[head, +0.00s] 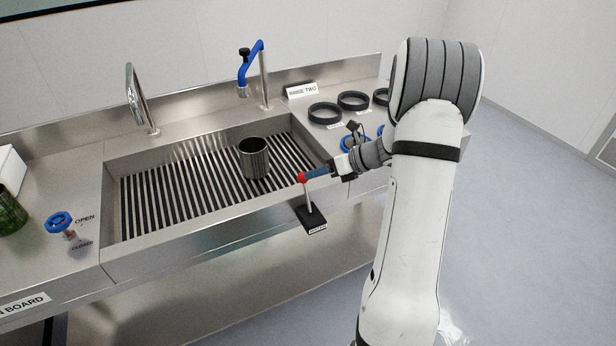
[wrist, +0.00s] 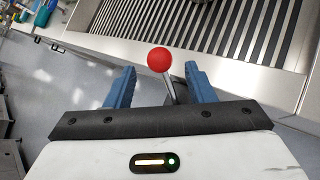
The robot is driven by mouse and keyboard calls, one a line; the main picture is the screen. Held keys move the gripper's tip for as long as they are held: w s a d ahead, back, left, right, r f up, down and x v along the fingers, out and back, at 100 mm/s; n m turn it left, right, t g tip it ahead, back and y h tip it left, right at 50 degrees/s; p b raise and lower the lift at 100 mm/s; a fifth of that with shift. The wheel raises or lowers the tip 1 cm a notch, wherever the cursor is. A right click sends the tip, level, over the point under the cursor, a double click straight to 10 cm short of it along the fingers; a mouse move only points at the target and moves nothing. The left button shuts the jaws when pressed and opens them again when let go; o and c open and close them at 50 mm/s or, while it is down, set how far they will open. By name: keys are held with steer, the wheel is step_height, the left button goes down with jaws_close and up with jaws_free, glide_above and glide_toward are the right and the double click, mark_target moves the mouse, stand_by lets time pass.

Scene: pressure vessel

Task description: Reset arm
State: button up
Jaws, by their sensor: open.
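My gripper (head: 316,173) reaches in from the right at the sink's front edge. In the wrist view my gripper (wrist: 160,85) has its two blue fingers spread apart. A lever with a red ball knob (wrist: 160,60) stands just beyond and between the fingers, its metal rod running down between them. In the head view the red knob (head: 302,178) sits at the fingertips, above a black lever base (head: 312,218) on the sink front. I cannot tell whether a finger touches the knob or rod.
A metal cup (head: 254,158) stands on the slatted sink grate (head: 190,190). Faucets rise behind: a plain one (head: 140,100) and a blue one (head: 252,65). Black rings (head: 324,113) lie on the right counter. A blue valve handle (head: 59,222) is at left. Floor (head: 530,180) at right is clear.

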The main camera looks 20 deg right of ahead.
steer(key=shift+v, duration=0.95)
steer(key=s+a+r+n+g+h, duration=0.35)
steer(key=s+a+r+n, duration=0.35)
steer(key=s+a+n, duration=0.5)
steer(key=s+r+n+h, duration=0.3)
steer(key=s+n+h, duration=0.3)
steer(key=s+n, duration=0.8)
steer(key=a+n, duration=0.1)
steer(key=n, duration=0.4)
steer(key=shift+s+r, duration=0.25)
steer(key=shift+r, duration=0.15)
